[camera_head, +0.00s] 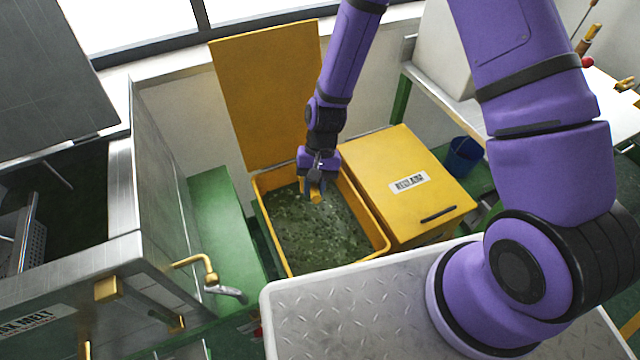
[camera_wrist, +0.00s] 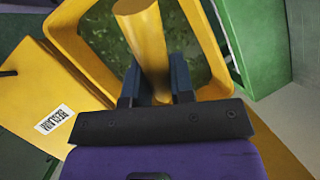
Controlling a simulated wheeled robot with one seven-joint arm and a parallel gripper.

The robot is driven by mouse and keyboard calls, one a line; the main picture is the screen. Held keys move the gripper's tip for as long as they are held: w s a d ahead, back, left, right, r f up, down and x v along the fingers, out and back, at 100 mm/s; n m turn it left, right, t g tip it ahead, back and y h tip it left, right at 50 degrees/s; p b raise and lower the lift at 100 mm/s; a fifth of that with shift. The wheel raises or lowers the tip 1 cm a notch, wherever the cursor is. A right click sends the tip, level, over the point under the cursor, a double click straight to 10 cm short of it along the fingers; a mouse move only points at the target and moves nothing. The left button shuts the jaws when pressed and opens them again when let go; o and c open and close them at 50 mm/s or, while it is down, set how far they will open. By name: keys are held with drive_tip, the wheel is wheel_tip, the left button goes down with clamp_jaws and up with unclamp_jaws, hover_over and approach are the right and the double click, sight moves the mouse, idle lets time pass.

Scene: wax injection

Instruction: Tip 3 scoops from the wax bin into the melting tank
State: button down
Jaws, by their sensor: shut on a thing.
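The yellow wax bin (camera_head: 381,243) stands open in the middle of the head view, with green wax flakes (camera_head: 318,230) inside. My gripper (camera_head: 313,188) is over the bin's far part, pointing down. It is shut on a yellow handle (camera_head: 316,197), taken to be the scoop's. In the wrist view the handle (camera_wrist: 147,45) stands between the dark fingers of my gripper (camera_wrist: 155,85), above the bin opening. The scoop's bowl is hidden in both views. The steel melting tank (camera_head: 150,190) is at the left, with its top open and a brass tap on its side.
The bin's yellow lid (camera_head: 265,90) stands raised behind it. A closed yellow bin (camera_head: 405,185) with a label adjoins on the right. A green bench (camera_head: 215,215) fills the gap between tank and bin. A blue bucket (camera_head: 463,157) stands under the right table.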

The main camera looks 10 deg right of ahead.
drive_tip(key=shift+a+f, duration=0.1)
drive_tip(key=shift+f, duration=0.25)
wheel_tip(320, 180, down, 24)
idle(1.1)
drive_tip(key=shift+r, duration=0.15)
idle(1.0)
drive_tip(key=shift+r, duration=12.3)
